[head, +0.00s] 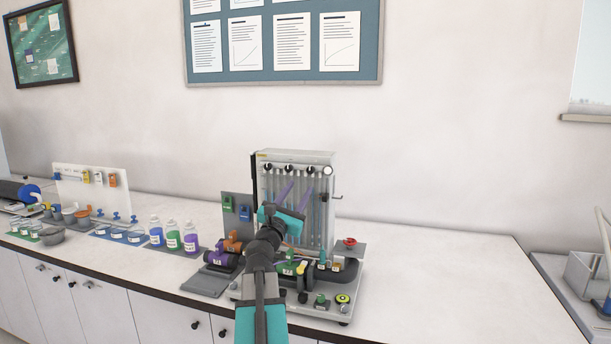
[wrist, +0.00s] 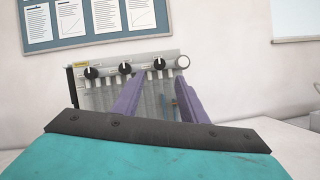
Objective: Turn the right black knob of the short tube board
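A pale tube board (head: 295,158) with upright tubes stands on the bench, the only tube board in view. Three black knobs sit along its top. The right black knob (head: 311,170) is also in the wrist view (wrist: 159,63), beside a round white knob (wrist: 182,62) at the corner. My gripper (head: 295,193) is in front of the board, below the knob row. Its purple fingers (wrist: 158,95) are apart, with nothing between them but the board's face behind. In the wrist view the right black knob lies above the gap between the fingertips, clear of both.
Valves and pipe fittings crowd the board's grey base, with a red knob (head: 349,241) at its right. Bottles (head: 173,236) and small trays stand to the left. The white bench (head: 440,275) is bare to the right. A notice board (head: 283,80) hangs above.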

